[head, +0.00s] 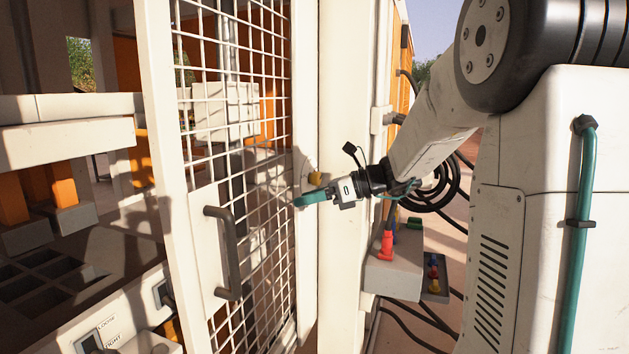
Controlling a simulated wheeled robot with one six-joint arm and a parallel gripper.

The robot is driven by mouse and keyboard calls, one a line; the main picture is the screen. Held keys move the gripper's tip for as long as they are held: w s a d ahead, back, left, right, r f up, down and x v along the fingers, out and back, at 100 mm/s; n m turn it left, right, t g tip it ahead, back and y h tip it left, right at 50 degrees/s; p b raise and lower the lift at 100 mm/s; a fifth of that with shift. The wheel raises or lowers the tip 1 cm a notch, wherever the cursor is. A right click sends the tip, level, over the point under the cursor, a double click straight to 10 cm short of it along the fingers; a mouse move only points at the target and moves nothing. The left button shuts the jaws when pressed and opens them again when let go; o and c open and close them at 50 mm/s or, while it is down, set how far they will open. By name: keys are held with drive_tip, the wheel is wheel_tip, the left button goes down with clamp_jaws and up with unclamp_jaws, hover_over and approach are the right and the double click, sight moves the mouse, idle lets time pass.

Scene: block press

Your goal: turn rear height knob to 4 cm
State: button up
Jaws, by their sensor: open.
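My gripper (308,190) is in front of the white press post, at the right edge of the mesh door. It is open, with a teal finger tip on its near side. A small yellow piece shows just above it; I cannot tell whether that is the other finger or part of the machine. I see nothing held between the jaws. I cannot make out the rear height knob or any height scale.
The white-framed mesh door (195,230) with a dark bar handle (228,252) stands left of my gripper. A panel (104,332) with dark controls is at lower left. A grey box (393,272) with coloured plugs and loose cables lies below my arm.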

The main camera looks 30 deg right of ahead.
sight(320, 179)
drive_tip(key=w+d+m+t+h, duration=0.1)
drive_tip(key=w+d+m+t, duration=0.2)
drive_tip(key=d+m, duration=0.35)
drive_tip(key=w+d+m+t+h, duration=0.1)
drive_tip(key=w+d+m+t, duration=0.25)
drive_tip(key=d, duration=0.55)
drive_tip(key=x, duration=0.7)
drive_tip(key=shift+w+f, duration=0.15)
drive_tip(key=shift+f, duration=0.2)
drive_tip(key=c, duration=1)
